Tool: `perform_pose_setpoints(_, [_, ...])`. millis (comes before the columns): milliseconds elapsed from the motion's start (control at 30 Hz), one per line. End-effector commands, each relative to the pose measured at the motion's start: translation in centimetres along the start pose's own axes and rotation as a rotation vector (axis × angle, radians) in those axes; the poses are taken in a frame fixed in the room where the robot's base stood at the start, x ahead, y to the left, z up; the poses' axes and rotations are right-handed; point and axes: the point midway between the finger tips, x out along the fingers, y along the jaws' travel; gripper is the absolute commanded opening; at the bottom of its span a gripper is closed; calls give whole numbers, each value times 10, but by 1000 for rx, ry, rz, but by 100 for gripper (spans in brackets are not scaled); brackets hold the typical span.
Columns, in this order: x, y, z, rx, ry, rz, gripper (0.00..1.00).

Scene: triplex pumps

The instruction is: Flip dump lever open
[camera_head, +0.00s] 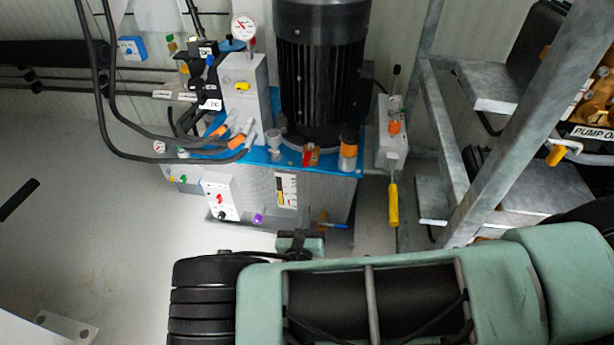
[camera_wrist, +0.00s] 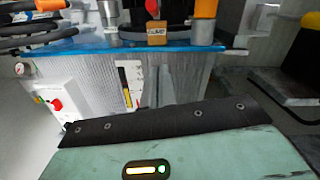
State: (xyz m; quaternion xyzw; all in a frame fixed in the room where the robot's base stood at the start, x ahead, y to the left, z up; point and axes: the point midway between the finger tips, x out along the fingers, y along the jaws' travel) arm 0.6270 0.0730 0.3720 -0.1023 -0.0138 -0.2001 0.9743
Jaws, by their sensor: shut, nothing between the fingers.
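A long yellow handle (camera_head: 393,205) hangs below a grey block (camera_head: 391,135), which has a black-knobbed stick on top. My gripper (camera_head: 299,236) is just in front of the unit's lower face, shut and empty.
A black motor (camera_head: 320,70) stands on the unit. Black hoses (camera_head: 150,150) loop at its left. A white box with a red knob (camera_head: 220,197) is at its front left. A metal frame (camera_head: 500,135) stands close on the right.

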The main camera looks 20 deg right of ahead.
Motion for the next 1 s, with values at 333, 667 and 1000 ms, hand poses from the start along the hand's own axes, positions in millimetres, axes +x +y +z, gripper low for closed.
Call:
perform_pose_setpoints(333, [8, 0, -1, 1, 3, -4, 0])
perform_pose_setpoints(667, [68, -1, -3, 3, 2, -8, 0])
perform_pose_setpoints(1000, [107, -1, 23, 3, 2, -4, 0])
